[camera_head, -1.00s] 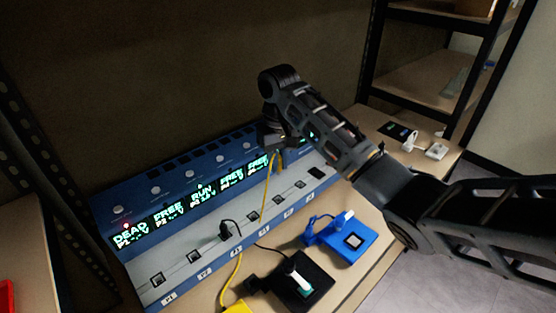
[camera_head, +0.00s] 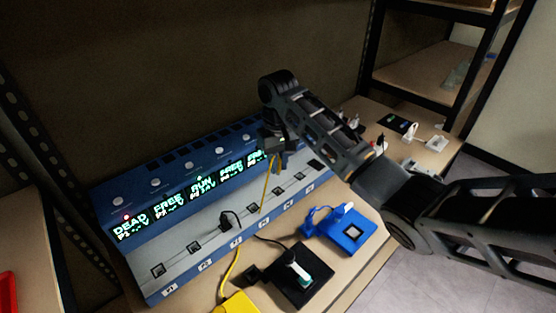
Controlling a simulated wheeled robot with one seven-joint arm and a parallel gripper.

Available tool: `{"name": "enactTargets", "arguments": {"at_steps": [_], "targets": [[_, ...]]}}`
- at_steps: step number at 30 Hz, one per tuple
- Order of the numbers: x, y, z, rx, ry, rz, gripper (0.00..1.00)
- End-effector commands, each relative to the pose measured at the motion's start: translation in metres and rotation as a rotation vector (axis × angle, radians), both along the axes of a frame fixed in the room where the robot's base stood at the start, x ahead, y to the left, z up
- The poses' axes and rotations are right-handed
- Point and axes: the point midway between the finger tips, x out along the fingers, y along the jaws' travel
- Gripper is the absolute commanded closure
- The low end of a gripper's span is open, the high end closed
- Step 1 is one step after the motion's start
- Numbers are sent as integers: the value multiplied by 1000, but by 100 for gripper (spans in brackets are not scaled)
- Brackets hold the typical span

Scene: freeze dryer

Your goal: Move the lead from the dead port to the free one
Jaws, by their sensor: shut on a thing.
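My gripper (camera_head: 277,160) is above the right part of the blue multi-port unit (camera_head: 150,290), shut on the upper end of a yellow lead (camera_head: 265,190). The plug itself is too small and dark to make out. The lead hangs down across the port strip, and yellow cable shows again at the front, running to a yellow box (camera_head: 236,304). The display (camera_head: 185,193) reads DEAD, FREE, RUN, FREE, FREE from the left; my gripper hides its right end. The P1 port (camera_head: 158,270), under DEAD, and the P2 port (camera_head: 194,247) look empty.
A black plug (camera_head: 227,218) sits in the third port. A black device (camera_head: 298,278) and a blue device (camera_head: 346,233) lie in front of the unit. White plugs (camera_head: 410,131) stand at the back right. A dark shelf rack (camera_head: 420,60) rises behind.

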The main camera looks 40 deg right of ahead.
Motion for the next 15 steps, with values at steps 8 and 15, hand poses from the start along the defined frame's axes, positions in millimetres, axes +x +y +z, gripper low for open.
{"name": "enactTargets", "arguments": {"at_steps": [8,15], "targets": [[0,0,-7,0,1,-1,100],[0,0,-24,0,1,-1,100]]}}
